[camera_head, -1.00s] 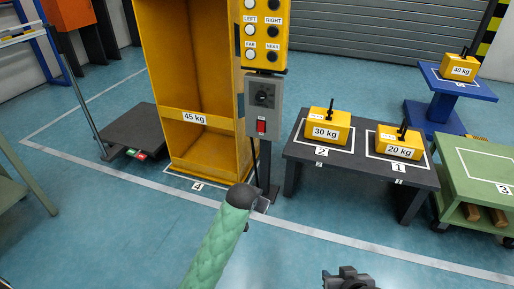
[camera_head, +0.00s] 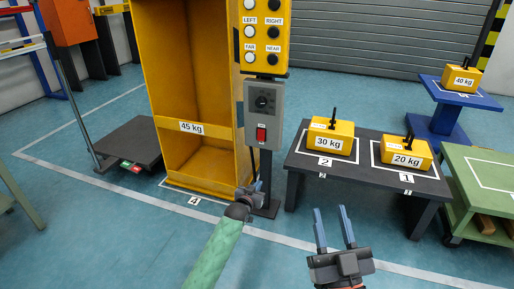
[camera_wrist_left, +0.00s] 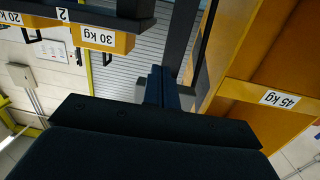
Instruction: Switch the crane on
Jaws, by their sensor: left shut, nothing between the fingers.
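The crane's control post carries a yellow button box (camera_head: 263,32) with white and black buttons. Below it is a grey switch box (camera_head: 263,115) with a black rotary knob (camera_head: 262,101) and a red switch (camera_head: 261,134). My left gripper (camera_head: 257,187) is in front of the post's lower part, below the grey box and apart from the red switch. Its blue fingers are shut and empty; they also show in the left wrist view (camera_wrist_left: 158,86). My right gripper (camera_head: 331,209) is open and empty, lower right of the post, in front of the dark table.
A yellow 45 kg cabinet (camera_head: 190,165) stands left of the post. A dark table (camera_head: 365,180) to the right bears 30 kg (camera_head: 331,139) and 20 kg (camera_head: 405,153) weights. A blue stand (camera_head: 440,119) and green table (camera_head: 490,185) stand farther right. The front floor is clear.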

